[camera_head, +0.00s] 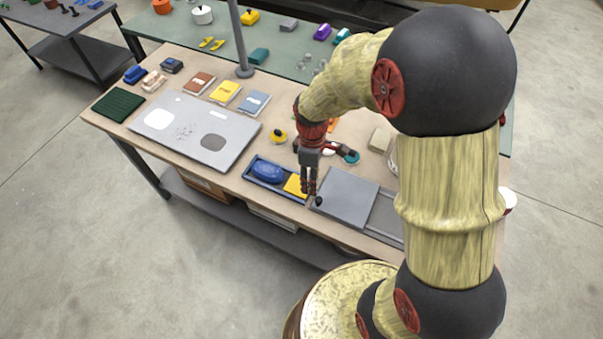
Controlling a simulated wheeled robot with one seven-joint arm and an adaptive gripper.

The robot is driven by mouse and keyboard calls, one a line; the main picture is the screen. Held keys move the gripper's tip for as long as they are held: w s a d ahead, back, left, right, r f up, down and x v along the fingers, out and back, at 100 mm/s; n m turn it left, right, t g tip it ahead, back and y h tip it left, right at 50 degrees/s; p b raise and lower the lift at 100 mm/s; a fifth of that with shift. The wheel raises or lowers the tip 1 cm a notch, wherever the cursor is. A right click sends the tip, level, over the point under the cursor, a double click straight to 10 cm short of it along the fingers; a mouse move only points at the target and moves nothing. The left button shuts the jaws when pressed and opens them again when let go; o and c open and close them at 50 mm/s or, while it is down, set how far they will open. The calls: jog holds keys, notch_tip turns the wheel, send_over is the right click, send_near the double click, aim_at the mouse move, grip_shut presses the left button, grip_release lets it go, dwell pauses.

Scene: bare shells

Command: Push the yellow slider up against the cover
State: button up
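The yellow slider (293,186) sits in the dark blue-grey tray (251,175) near the table's front edge, to the right of a blue oval object (268,171). The cover appears to be the flat grey plate (348,196) just right of the tray. My gripper (310,198) points down, with its fingers at the slider's right side, between it and the cover's left edge in the picture. The fingers hide part of the slider's right side and of the gap. I cannot tell whether they touch either one. The fingers look close together; any opening between them is unclear.
A light grey panel (190,125) lies to the left. A yellow round object (277,136) stands behind the tray. A grey post (241,40) rises at the back. My arm hides the table's right part.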

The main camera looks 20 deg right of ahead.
aim_at(299, 184)
jog(key=w+n, duration=0.4)
jog(key=n, duration=0.1)
jog(key=shift+w+a+f+t, duration=0.2)
jog(key=shift+w+t, duration=0.1)
jog(key=shift+t, duration=0.1)
jog(key=shift+r+n, duration=0.1)
jog(key=shift+n, duration=0.8)
jog(key=shift+f, duration=0.5)
notch_tip(299, 184, down, 7)
jog(key=shift+w+r+b, duration=0.1)
jog(key=shift+b, duration=0.65)
jog(key=c, duration=0.3)
grip_shut()
